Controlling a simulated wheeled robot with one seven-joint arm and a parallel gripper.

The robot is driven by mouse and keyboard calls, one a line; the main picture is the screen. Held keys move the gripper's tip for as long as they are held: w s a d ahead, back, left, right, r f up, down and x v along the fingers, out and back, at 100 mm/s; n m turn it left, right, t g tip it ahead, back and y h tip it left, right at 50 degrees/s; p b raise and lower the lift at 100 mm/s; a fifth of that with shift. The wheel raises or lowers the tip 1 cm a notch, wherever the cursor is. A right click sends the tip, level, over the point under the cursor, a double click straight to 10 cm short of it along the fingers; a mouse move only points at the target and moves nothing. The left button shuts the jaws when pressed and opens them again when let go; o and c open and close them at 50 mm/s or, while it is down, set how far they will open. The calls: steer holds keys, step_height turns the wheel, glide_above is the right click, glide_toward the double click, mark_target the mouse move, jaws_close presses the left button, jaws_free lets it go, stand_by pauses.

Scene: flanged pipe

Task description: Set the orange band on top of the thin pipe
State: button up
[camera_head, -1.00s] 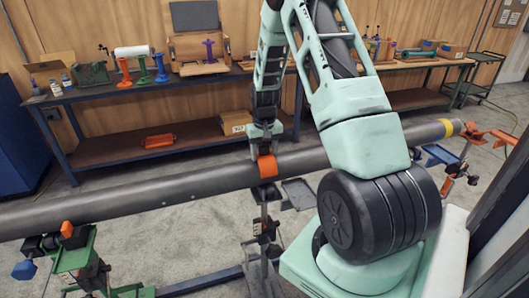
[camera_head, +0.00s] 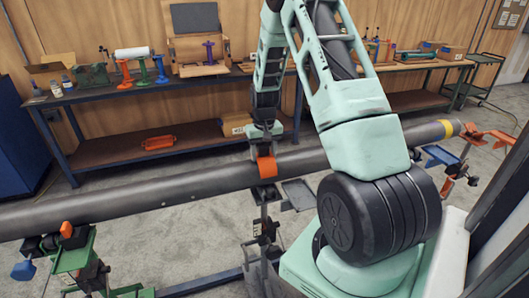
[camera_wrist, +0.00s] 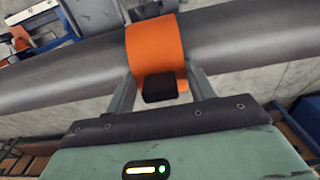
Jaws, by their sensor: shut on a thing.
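The orange band (camera_head: 266,167) sits over the top of the long grey pipe (camera_head: 150,191), near the middle of its length. In the wrist view the orange band (camera_wrist: 156,45) curves across the grey pipe (camera_wrist: 235,40) and looks to rest against it; its far underside is hidden. My gripper (camera_head: 265,150) is right above the band in the head view. In the wrist view my gripper (camera_wrist: 160,90) has its two fingers on either side of the band's near part, around a dark block (camera_wrist: 160,88), and is shut on the band.
Supports hold the pipe, one with a green frame (camera_head: 75,255) at left and one with orange and blue parts (camera_head: 445,155) at right. A workbench (camera_head: 160,85) with tools and boxes stands behind. A blue cabinet (camera_head: 20,135) is at far left.

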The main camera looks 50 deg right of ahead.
steer(key=shift+s+a+f, duration=0.15)
steer(key=shift+s+f, duration=0.05)
steer(key=shift+f, duration=0.35)
steer(key=shift+s+a+f, duration=0.1)
steer(key=shift+s+f, duration=0.05)
steer(key=shift+f, duration=0.35)
steer(key=o, duration=0.9)
steer(key=shift+r, duration=0.15)
steer(key=shift+o, duration=0.9)
steer(key=shift+w+d+r+p, duration=0.1)
steer(key=shift+w+r+p, duration=0.05)
steer(key=shift+r+p, duration=0.55)
steer(key=shift+w+d+r+p, duration=0.1)
steer(key=shift+w+r+p, duration=0.05)
steer(key=shift+r+p, duration=1.9)
steer(key=shift+r, duration=0.85)
